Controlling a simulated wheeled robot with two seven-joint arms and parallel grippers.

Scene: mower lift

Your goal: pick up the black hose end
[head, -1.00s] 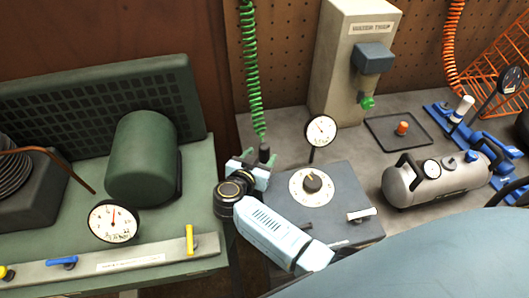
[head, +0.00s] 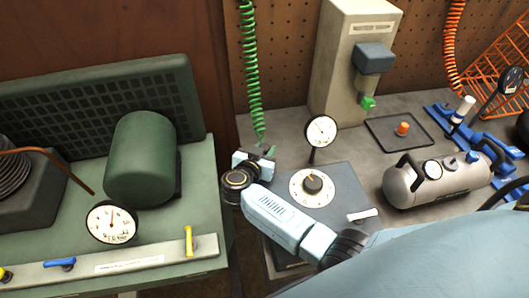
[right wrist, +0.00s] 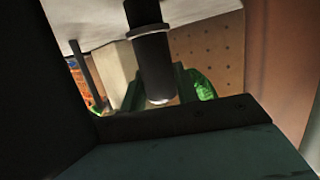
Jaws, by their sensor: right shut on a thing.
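The black hose end (head: 268,152) is at the bottom of the green coiled hose (head: 250,65), which hangs in front of the pegboard. My right gripper (head: 262,160) is shut on the black hose end, left of the small round gauge. In the right wrist view the black hose end (right wrist: 152,58) is a dark cylinder with a raised ring and a pale tip, and green coils show behind it. My fingers partly hide the hose end in the head view. My left gripper is not in view.
A grey box with a dial (head: 312,183) and an upright gauge (head: 321,132) stand just right of my gripper. The green bench with a motor (head: 143,160) is to the left. A beige water trap (head: 348,60) and a silver tank (head: 435,178) stand on the right.

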